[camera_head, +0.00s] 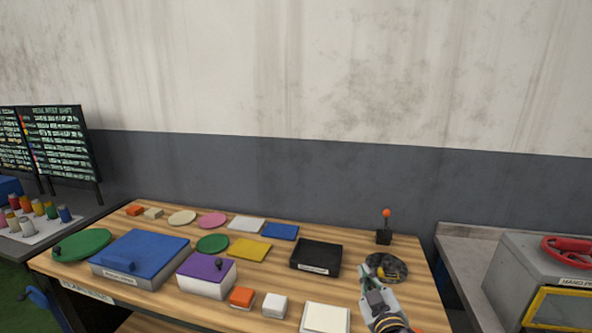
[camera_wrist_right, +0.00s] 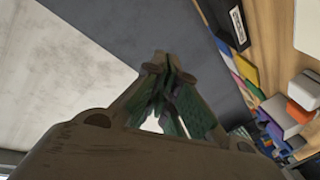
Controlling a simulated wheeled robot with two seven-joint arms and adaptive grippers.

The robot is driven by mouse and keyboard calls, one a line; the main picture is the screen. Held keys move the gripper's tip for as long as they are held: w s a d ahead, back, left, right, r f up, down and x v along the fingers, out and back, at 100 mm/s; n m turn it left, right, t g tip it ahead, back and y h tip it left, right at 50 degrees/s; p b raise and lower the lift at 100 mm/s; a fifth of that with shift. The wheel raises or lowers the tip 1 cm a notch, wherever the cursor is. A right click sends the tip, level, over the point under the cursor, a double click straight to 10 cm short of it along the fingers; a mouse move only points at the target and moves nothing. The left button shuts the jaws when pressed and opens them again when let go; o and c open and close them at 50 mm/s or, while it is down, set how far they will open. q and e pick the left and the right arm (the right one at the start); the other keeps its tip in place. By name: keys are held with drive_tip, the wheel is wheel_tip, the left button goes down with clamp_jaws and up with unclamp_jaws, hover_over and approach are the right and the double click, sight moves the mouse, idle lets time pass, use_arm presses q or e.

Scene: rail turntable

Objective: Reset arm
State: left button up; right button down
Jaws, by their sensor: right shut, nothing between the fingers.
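My right gripper (camera_head: 369,275) is at the right part of the wooden table in the head view, in front of a dark round piece (camera_head: 396,262) with something yellow on it. The gripper partly hides this piece. In the right wrist view the right gripper's fingertips (camera_wrist_right: 163,60) meet with nothing between them. The wrist camera looks past them at the wall, with the table tilted at the right. My left gripper is in neither view.
A grey machine (camera_head: 520,270) stands at the right. Above the table the space is clear.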

drive_tip(key=s+d+f+m+g, duration=0.1)
drive_tip(key=s+f+g, duration=0.1)
drive_tip(key=s+f, duration=0.1)
drive_tip(key=s+d+f+m+g+h, duration=0.1)
drive_tip(key=s+d+f+g, duration=0.1)
drive_tip(key=f, duration=0.3)
drive_tip(key=s+d+f+m+g, duration=0.1)
drive_tip(key=s+f+g, duration=0.1)
drive_tip(key=s+f, duration=0.2)
drive_tip(key=shift+s+d+f+m+g+h, duration=0.1)
drive_tip(key=shift+d+f+m+g+h, duration=0.1)
drive_tip(key=shift+f+m+g+h, duration=0.2)
drive_tip(key=s+f+g+y, duration=0.1)
drive_tip(key=s+f+g, duration=0.3)
drive_tip(key=s, duration=0.4)
drive_tip(key=s+f+g, duration=0.3)
drive_tip(key=s+f, duration=0.1)
drive_tip(key=s, duration=0.3)
wheel_tip(320, 180, down, 32)
drive_tip(key=s+g, duration=0.1)
drive_tip(key=s, duration=0.1)
drive_tip(key=s+d+f, duration=0.3)
drive_tip(key=s+f, duration=0.7)
drive_tip(key=s, duration=0.1)
drive_tip(key=s+d+f+g, duration=0.1)
drive_tip(key=s+d+f, duration=0.2)
drive_tip(key=s+f, duration=0.7)
drive_tip(key=shift+s+f, duration=0.4)
drive_tip(key=shift+s, duration=0.25)
